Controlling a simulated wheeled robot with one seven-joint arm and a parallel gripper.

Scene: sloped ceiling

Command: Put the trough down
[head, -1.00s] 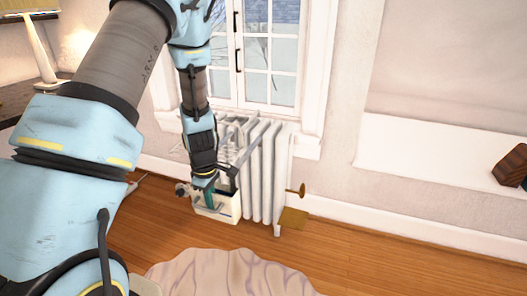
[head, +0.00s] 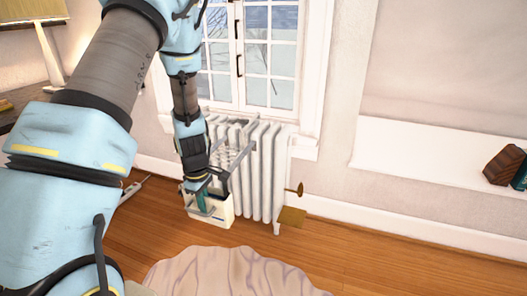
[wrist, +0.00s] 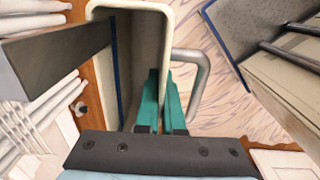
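The trough (head: 226,211) is a cream, box-like container with a blue edge, in front of the radiator's left part in the head view. In the wrist view its open top (wrist: 167,25) faces me, and the inside I can see looks empty. My gripper (head: 201,199) is at the trough's near left side. In the wrist view the teal fingers of my gripper (wrist: 161,90) are closed together on the trough's right wall, one inside and one outside. A grey bar (wrist: 55,60) reaches from the trough toward the radiator. The underside is hidden, so I cannot tell what supports it.
The white radiator (head: 262,175) stands below the window, with a brass valve (head: 296,190) at its right. A pale rug (head: 235,272) lies in front, with bare wooden floor (head: 350,250) to the right. A dark desk with a lamp is at left.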

